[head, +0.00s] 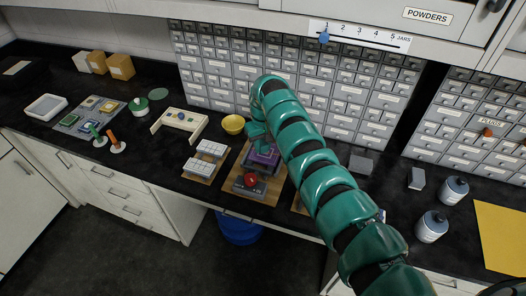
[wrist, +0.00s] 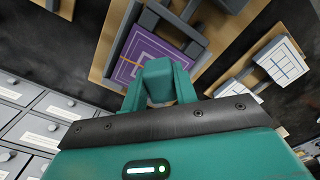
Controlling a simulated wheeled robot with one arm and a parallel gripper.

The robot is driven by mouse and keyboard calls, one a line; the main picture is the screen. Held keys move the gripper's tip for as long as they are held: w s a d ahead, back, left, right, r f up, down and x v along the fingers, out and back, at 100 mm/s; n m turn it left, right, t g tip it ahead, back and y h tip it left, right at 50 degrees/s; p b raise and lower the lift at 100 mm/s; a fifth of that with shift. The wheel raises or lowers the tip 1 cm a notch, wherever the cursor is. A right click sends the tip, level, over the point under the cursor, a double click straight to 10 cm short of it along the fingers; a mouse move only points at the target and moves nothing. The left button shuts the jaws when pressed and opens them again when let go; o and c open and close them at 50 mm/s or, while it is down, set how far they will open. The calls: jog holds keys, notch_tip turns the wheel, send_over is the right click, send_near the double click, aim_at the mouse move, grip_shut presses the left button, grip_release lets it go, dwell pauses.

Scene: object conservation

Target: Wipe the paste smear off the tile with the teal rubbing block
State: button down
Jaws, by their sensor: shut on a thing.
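The purple tile (wrist: 140,56) has thin light lines and sits in a grey holder on a wooden board in the wrist view. In the head view the tile (head: 265,158) shows partly behind my arm. My gripper (wrist: 158,88) is shut on the teal rubbing block (wrist: 158,75), which is over the near edge of the tile. I cannot tell whether the block touches the tile. In the head view my gripper (head: 258,142) is at the tile's back side. I cannot make out the paste smear; the block and gripper hide part of the tile.
A red knob (head: 250,180) stands at the front of the tile's holder. A board with white gridded blocks (head: 206,158) is to the left, and a yellow bowl (head: 233,124) is behind it. Drawer cabinets (head: 215,70) rise close behind. Grey jars (head: 432,227) stand at right.

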jog(key=shift+w+a+r, duration=0.1)
jog(key=shift+w+r, duration=0.05)
jog(key=shift+r, duration=0.6)
jog(key=shift+r+b, duration=0.3)
jog(key=shift+r, duration=0.75)
